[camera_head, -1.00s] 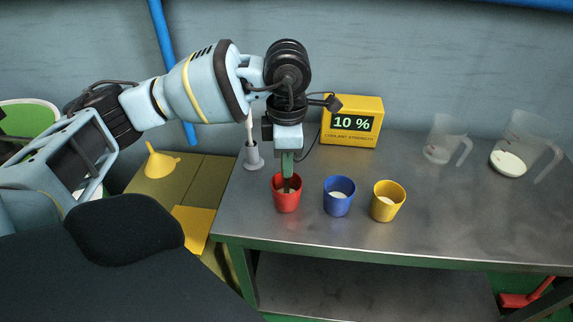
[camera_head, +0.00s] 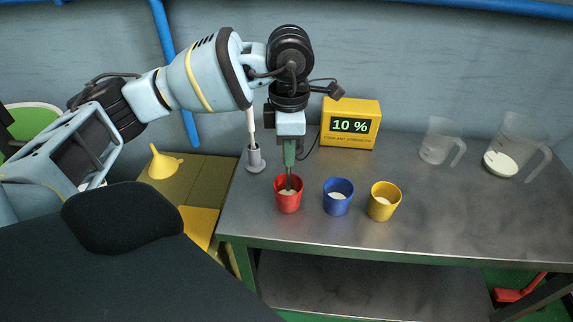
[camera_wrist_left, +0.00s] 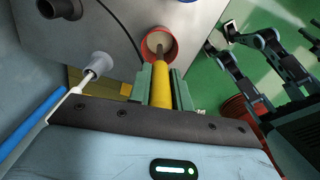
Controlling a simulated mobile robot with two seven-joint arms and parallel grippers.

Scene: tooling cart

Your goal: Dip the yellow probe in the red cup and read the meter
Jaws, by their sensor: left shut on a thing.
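My left gripper (camera_head: 289,160) is shut on the yellow probe (camera_wrist_left: 161,87) and holds it above the red cup (camera_head: 288,203). The probe's thin dark rod points down inside the cup, with pale liquid around it. Whether its tip is still in the liquid is hard to tell. The red cup also shows in the left wrist view (camera_wrist_left: 173,50), just beyond the probe. The yellow meter (camera_head: 350,136) stands behind on the bench, and its lit display reads 10 %. My right gripper is not in view.
A blue cup (camera_head: 338,204) and a yellow cup (camera_head: 380,208) stand right of the red cup on the metal bench (camera_head: 450,215). A grey holder (camera_head: 255,160) stands at left. Two clear jugs (camera_head: 435,148) (camera_head: 512,160) stand at back right. A yellow funnel (camera_head: 163,164) is at left.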

